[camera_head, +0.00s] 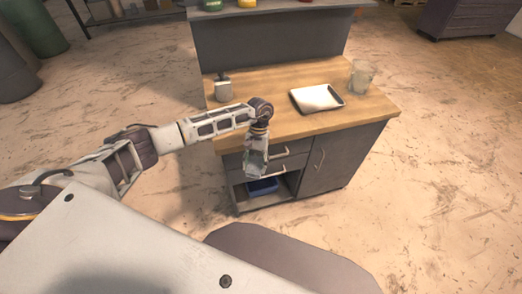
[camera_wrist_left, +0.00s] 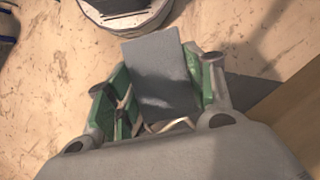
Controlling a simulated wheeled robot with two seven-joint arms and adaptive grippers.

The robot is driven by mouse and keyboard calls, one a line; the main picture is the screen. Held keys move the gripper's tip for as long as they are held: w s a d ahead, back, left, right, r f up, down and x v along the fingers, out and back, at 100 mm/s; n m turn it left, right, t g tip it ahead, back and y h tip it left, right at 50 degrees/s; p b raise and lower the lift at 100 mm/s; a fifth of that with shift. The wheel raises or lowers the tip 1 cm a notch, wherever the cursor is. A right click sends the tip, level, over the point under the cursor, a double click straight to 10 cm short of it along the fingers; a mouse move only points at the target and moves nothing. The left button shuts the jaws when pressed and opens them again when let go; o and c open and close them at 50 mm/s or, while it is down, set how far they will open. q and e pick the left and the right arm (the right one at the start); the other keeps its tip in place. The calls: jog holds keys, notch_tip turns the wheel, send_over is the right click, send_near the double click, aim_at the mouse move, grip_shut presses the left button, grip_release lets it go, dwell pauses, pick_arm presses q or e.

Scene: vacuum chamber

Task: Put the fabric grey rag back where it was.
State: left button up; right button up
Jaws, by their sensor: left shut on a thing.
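My left gripper (camera_head: 256,168) is in front of the workbench's front face, below the edge of the wooden top (camera_head: 290,122). In the left wrist view its green-sided fingers (camera_wrist_left: 160,100) are shut on a flat grey piece, the fabric grey rag (camera_wrist_left: 163,72). The rag sticks out past the fingertips, and its near part is hidden between the fingers. In the head view the rag is too small to tell clearly from the gripper. My right gripper is not in view.
On the bench top stand a dark-rimmed tray (camera_head: 318,98), a clear cup (camera_head: 362,76) and a small grey container (camera_head: 223,87). Below are drawers, a cupboard door (camera_head: 340,158) and an open shelf with a blue bin (camera_head: 263,187). The top's middle is clear.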

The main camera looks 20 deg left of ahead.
pick_arm(q)
jog(key=s+f+m, duration=0.1)
jog(key=s+f, duration=0.3)
jog(key=f, duration=0.3)
jog(key=shift+s+m+y, duration=0.3)
jog(key=shift+s+m, duration=0.05)
jog(key=shift+m, duration=0.05)
